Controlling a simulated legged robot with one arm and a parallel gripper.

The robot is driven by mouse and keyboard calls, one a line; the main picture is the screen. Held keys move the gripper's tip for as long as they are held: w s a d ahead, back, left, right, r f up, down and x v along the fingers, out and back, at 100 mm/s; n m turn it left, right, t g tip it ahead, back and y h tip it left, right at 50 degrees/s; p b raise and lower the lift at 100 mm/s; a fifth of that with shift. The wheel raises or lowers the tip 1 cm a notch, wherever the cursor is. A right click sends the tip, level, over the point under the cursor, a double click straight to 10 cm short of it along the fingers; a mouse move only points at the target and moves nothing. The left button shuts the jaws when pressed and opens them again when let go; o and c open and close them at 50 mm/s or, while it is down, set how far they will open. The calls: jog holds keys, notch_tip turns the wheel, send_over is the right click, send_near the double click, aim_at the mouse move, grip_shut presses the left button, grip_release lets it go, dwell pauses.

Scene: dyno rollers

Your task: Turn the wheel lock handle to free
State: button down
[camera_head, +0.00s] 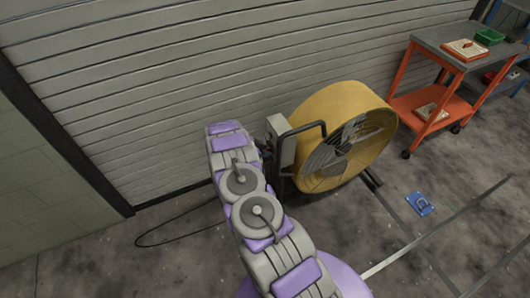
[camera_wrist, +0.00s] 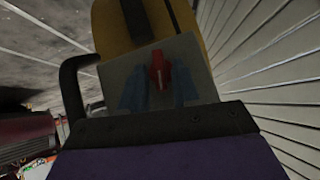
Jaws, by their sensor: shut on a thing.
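The red lock handle (camera_wrist: 160,68) stands out from the face of a grey box (camera_wrist: 112,82) in the wrist view. It points roughly up and down in that picture. My gripper (camera_wrist: 159,84) has its two dark bluish fingers on either side of the handle and is shut on it. In the head view the grey box (camera_head: 284,140) is on the left side of a yellow drum fan (camera_head: 338,104). My arm reaches up to the box, and the handle is hidden or too small to make out there.
A black tubular bar (camera_head: 318,127) arches beside the box; it also shows in the wrist view (camera_wrist: 68,85). A ribbed shutter wall (camera_head: 150,90) is close behind. An orange cart (camera_head: 440,95) stands at the right. A blue item (camera_head: 420,204) lies on the floor.

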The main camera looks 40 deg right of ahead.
jog(key=shift+w+n+g, duration=0.25)
jog(key=shift+n+g, duration=0.15)
jog(key=shift+g, duration=0.3)
jog(key=shift+d, duration=0.1)
jog(key=c, duration=1.2)
grip_release()
jog(key=shift+o, duration=0.2)
jog(key=shift+d+f, duration=0.1)
jog(key=shift+d, duration=0.05)
jog(key=p+v, duration=0.4)
jog(key=v, duration=1.3)
jog(key=shift+w+r+g+y, duration=0.3)
jog(key=shift+w, duration=0.1)
